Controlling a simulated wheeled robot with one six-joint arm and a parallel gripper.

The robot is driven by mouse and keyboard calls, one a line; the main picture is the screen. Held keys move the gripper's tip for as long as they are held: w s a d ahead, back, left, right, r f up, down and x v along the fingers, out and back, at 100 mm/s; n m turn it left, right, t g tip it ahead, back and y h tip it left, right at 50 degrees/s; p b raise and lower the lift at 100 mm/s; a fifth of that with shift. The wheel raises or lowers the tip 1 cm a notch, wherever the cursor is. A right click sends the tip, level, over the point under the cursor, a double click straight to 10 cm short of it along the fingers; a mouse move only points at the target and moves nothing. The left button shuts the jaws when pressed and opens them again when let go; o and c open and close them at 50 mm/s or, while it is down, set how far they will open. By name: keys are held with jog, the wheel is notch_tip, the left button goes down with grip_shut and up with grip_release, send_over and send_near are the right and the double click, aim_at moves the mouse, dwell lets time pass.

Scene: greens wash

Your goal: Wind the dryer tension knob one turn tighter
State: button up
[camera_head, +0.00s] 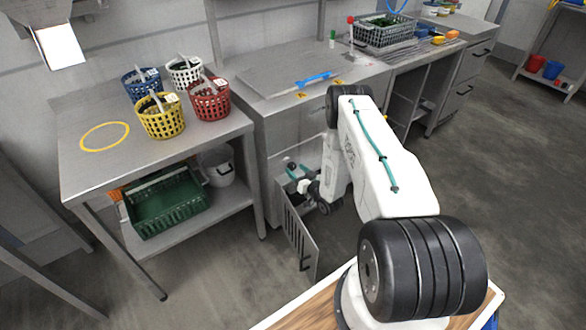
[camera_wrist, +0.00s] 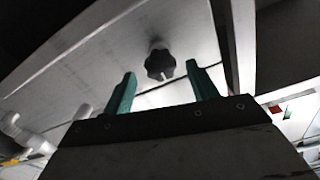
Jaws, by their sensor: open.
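The black lobed knob (camera_wrist: 159,65) shows in the wrist view, on a pale metal panel (camera_wrist: 185,35). A small white mark shows just below it. My gripper (camera_wrist: 160,73) is open, with one teal finger on each side of the knob in the picture. I see no finger touching the knob, and the depth between them is hard to judge. In the head view my arm reaches down to the opening of the steel cabinet (camera_head: 268,130), beside a hinged slotted door (camera_head: 299,235) that stands open. The knob cannot be made out surely there.
A steel table (camera_head: 85,165) at left holds yellow, blue, white and red baskets. A green crate (camera_head: 168,208) and a white bucket (camera_head: 217,168) stand on its shelf. A grey crate (camera_head: 385,37) is on the back counter.

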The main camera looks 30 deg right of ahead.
jog(key=shift+s, duration=2.3)
